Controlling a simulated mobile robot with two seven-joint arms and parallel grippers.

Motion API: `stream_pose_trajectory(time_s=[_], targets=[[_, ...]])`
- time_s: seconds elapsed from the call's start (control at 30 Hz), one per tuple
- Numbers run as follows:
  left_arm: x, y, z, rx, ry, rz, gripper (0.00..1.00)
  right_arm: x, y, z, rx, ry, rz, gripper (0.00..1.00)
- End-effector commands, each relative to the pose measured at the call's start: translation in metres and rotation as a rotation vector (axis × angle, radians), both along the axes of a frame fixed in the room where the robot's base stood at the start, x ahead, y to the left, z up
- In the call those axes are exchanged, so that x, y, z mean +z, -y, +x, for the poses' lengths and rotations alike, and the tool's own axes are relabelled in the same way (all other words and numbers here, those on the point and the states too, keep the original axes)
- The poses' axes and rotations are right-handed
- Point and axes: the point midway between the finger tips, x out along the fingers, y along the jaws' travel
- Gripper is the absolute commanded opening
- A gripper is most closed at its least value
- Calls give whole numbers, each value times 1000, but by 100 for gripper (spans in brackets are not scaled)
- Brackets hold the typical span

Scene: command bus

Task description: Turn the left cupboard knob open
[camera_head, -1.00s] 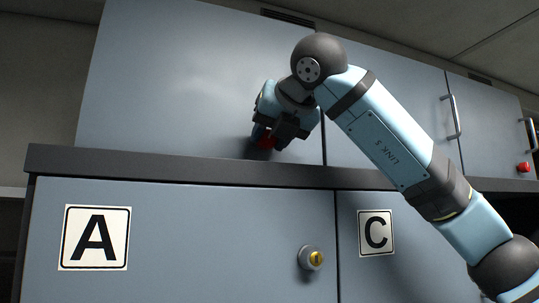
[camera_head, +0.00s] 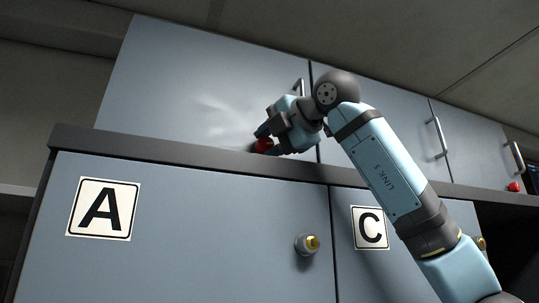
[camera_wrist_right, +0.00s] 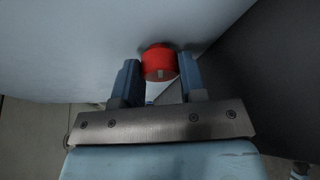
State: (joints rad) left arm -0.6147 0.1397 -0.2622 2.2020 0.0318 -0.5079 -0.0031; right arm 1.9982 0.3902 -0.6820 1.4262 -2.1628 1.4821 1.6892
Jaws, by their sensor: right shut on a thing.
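The red left cupboard knob (camera_head: 263,146) sits low on the left upper cupboard door (camera_head: 190,85), partly covered by my fingers. My right gripper (camera_head: 267,140) reaches it from the right side. In the right wrist view the red knob (camera_wrist_right: 158,60) sits between the two blue fingertips of my right gripper (camera_wrist_right: 159,72), with a small pale mark on its face. The gripper is shut on the knob. The door looks closed against its frame. My left gripper is not in view.
A dark ledge (camera_head: 115,146) runs just below the upper doors, close under my gripper. Lower doors carry an A label (camera_head: 103,208), a C label (camera_head: 370,228) and a yellow-centred lock (camera_head: 307,243). Another red knob (camera_head: 514,187) is at far right.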

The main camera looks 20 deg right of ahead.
Motion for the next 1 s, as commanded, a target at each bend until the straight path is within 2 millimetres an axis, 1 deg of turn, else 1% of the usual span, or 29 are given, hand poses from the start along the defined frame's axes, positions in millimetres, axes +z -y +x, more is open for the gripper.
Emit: stream_pose_trajectory(time_s=[0.03,0.07,0.2,0.43,0.6,1.0], targets=[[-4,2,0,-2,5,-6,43,-4,0,0,0,0,36,14],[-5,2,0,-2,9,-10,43,-4,1,0,0,0,56,14],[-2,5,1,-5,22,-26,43,-3,1,0,0,-3,138,14],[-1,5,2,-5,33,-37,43,-2,1,0,-2,-7,220,14],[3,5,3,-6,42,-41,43,-1,1,0,-1,-7,245,14],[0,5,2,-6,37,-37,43,-1,1,0,-2,-8,250,14]])
